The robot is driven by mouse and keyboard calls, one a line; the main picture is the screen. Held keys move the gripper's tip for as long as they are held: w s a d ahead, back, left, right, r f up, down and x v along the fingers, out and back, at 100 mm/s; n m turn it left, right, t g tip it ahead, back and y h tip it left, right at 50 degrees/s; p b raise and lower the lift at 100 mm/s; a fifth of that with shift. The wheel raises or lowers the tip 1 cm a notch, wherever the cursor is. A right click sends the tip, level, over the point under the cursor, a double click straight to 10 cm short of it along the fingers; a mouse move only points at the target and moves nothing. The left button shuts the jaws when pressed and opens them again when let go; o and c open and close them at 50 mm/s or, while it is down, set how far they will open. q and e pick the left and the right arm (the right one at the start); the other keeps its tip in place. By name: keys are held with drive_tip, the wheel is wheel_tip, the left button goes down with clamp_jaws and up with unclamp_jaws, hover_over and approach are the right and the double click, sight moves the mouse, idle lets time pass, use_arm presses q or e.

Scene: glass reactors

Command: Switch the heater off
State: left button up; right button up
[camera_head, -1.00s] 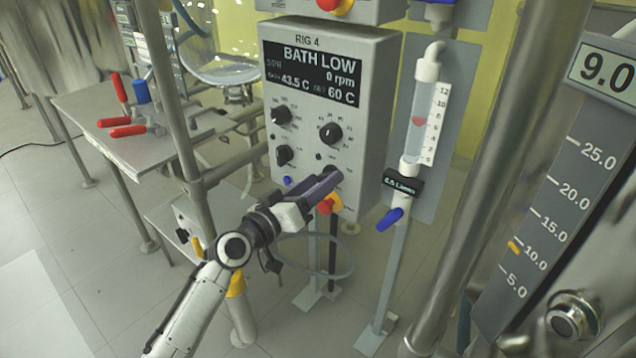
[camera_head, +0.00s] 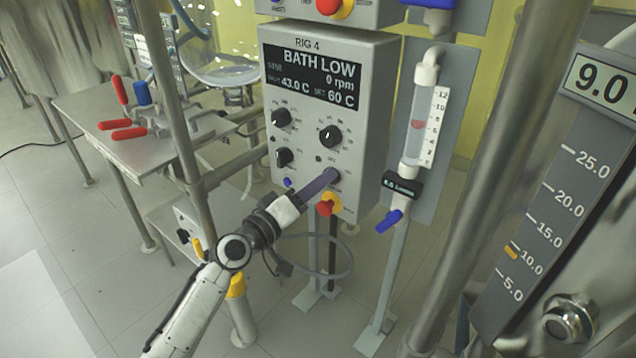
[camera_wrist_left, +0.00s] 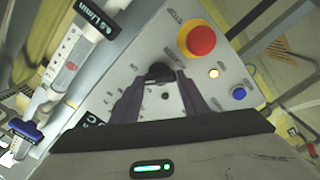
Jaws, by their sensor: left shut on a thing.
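The grey RIG 4 control box (camera_head: 371,125) stands in the middle of the head view. Its display (camera_head: 312,77) reads BATH LOW, 0 rpm, bath 43.0 C, set 60 C. My left gripper (camera_head: 328,177) reaches its lower right corner and is shut on a black knob there. In the left wrist view the black knob (camera_wrist_left: 159,71) sits between the two dark fingers. Its pointer and label cannot be read. A lit amber lamp (camera_wrist_left: 213,73) and a blue button (camera_wrist_left: 238,93) are close by. My right gripper is not in view.
A red stop button on a yellow base (camera_head: 327,207) sits just below the gripper. Several other knobs are above it. A flow tube with a blue valve (camera_head: 390,219) stands right of the box. A steel post (camera_head: 490,190) and a table (camera_head: 150,150) flank the area.

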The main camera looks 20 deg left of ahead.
use_arm(q)
drive_tip(key=shift+f+n+p, duration=0.1)
drive_tip(key=shift+n+p, duration=0.6)
drive_tip(key=shift+n, duration=3)
drive_tip(key=o, duration=1.1)
drive_tip(key=shift+c, duration=0.2)
drive_tip(key=shift+s, duration=0.15)
drive_tip(key=v, duration=1)
drive_tip(key=shift+a, duration=0.1)
